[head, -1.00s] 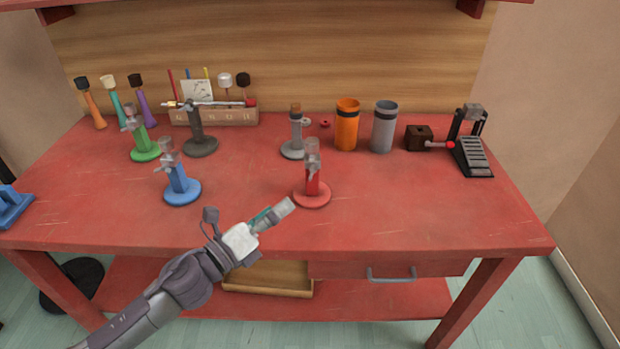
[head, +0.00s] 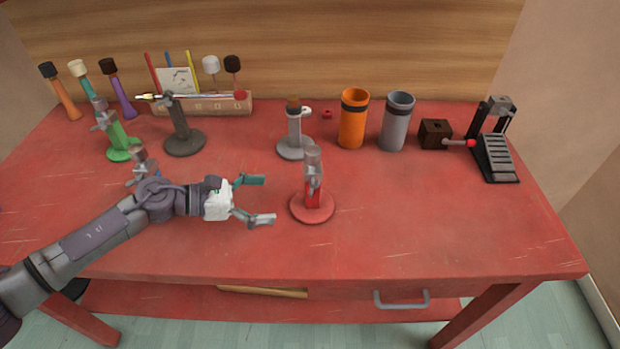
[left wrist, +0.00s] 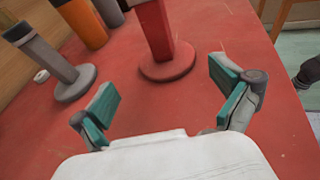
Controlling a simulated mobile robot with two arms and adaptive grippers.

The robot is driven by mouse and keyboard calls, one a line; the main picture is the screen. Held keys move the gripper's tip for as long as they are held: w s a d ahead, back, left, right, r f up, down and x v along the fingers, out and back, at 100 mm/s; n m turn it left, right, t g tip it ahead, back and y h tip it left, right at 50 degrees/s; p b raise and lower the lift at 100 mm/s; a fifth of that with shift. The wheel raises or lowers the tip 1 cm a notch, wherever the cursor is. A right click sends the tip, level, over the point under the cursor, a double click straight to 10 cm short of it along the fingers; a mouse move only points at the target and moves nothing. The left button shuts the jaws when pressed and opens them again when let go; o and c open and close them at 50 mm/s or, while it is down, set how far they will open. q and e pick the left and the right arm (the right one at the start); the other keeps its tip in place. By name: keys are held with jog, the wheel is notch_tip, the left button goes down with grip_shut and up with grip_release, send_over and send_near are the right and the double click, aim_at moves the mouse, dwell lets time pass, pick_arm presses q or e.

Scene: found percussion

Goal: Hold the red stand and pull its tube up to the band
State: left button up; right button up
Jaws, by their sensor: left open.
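The red stand (head: 313,196) stands upright on the red table, right of the middle of the head view. A grey tube (head: 312,158) shows at its top, with a small grey clamp part at its side. My left gripper (head: 262,199) is open and empty, to the left of the red stand, its fingers pointing toward it and not touching it. In the left wrist view the red stand (left wrist: 158,35) rises beyond and between the open fingers (left wrist: 168,97); its top is cut off there. My right gripper is not in view.
A grey stand (head: 295,135) is behind the red one. An orange cup (head: 353,122) and a grey cup (head: 397,125) stand farther back. A black pedal (head: 496,155) is at the right. My left arm partly hides the blue stand (head: 140,160). The front right tabletop is clear.

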aim_at(305, 199)
pick_arm(q)
jog(key=d, duration=0.3)
jog(key=shift+w+d+f+p, duration=0.1)
jog(key=shift+d+f+p, duration=0.1)
jog(key=shift+p, duration=0.1)
jog(key=x, duration=0.4)
jog(key=shift+w+d+f, duration=0.15)
jog(key=shift+w+f, duration=0.05)
jog(key=shift+f, duration=0.1)
jog(key=shift+w+d+b, duration=0.1)
jog(key=shift+d+b, duration=0.2)
jog(key=shift+d, duration=0.05)
jog(key=shift+w+d+f, duration=0.15)
jog(key=shift+d, duration=0.2)
jog(key=shift+c, duration=1.9)
jog(key=c, duration=1.3)
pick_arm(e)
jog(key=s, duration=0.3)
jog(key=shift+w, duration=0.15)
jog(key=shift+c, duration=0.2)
